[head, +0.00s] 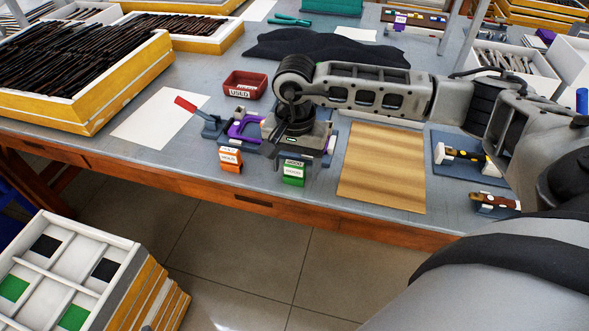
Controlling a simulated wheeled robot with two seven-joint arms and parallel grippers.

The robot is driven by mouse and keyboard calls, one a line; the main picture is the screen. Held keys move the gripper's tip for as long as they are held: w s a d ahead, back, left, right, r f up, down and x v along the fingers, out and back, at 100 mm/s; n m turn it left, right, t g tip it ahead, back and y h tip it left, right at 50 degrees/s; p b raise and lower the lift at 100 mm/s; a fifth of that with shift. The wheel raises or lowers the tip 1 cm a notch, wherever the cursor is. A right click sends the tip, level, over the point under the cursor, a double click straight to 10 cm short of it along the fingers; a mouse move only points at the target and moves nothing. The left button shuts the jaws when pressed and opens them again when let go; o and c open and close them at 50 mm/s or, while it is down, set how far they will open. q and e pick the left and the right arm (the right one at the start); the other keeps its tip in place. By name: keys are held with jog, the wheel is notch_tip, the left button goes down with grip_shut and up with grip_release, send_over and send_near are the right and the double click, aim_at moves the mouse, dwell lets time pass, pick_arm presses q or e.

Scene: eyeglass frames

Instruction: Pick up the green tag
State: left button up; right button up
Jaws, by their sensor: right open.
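The green tag (293,173), with a white label, stands near the front edge of the table. An orange tag (230,160) with a white label stands to its left, a short gap away. My right gripper (298,143) points down just behind and above the green tag, and it is open. Its fingertips are mostly hidden by its own body, so I cannot tell how close they are to the tag. The green tag's upper edge lies close to the gripper in the picture. My left gripper is not in view.
A purple clamp (243,126) on a blue base and a red bin (245,84) stand left of my right gripper. A wooden board (383,168) lies to the right. A yellow crate of dark frames (130,95) fills the back left. White paper (158,119) lies flat.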

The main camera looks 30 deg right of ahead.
jog(key=c, duration=1)
jog(key=shift+c, duration=0.2)
jog(key=shift+r, duration=0.15)
